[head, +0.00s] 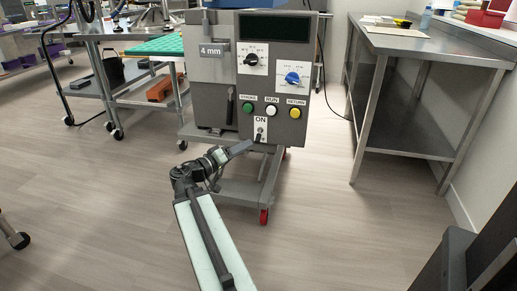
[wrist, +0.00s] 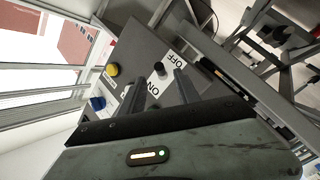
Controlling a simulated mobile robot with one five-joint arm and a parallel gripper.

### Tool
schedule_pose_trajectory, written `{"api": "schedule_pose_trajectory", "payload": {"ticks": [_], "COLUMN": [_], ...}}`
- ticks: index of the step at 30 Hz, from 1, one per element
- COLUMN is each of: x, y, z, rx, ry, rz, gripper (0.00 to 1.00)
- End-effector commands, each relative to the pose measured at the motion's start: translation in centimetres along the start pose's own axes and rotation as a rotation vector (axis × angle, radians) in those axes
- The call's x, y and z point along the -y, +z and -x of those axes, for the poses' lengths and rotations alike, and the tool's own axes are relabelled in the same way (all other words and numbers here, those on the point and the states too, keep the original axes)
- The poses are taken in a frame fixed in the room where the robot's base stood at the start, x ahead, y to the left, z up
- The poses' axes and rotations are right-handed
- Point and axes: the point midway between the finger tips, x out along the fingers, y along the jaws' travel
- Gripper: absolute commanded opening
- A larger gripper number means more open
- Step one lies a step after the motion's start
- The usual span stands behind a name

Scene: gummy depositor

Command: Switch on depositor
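The depositor (head: 227,105) is a grey box-shaped machine on a wheeled stand. Its power switch (head: 259,135) is a small dark toggle low on the front panel, under the label ON. My gripper (head: 250,146) is just beside the switch, at its lower left in the head view. In the wrist view, my gripper (wrist: 160,82) is open, with its two dark fingers apart. The switch (wrist: 159,68) shows just ahead, between the fingertip lines, beside the ON and OFF labels. The fingers do not visibly grip it. I cannot tell which way the toggle is tilted.
Above the switch are green (head: 248,107), white (head: 271,110) and yellow (head: 295,113) buttons, a black dial (head: 252,60) and a blue dial (head: 293,78). A steel table (head: 425,45) stands at right, a cart (head: 140,100) at left. Open floor lies between the depositor and the steel table.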

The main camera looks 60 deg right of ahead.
Motion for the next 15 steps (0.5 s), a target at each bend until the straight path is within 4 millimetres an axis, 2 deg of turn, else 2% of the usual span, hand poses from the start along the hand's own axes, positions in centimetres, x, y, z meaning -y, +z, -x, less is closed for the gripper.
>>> {"api": "schedule_pose_trajectory", "payload": {"ticks": [9,15], "x": [0.0,0.0], "y": [-0.1,0.0], "z": [-5.3,-7.5], "rx": [0.004,0.003], "ry": [0.001,-0.001], "rz": [0.001,0.001], "gripper": [0.39,0.39]}}
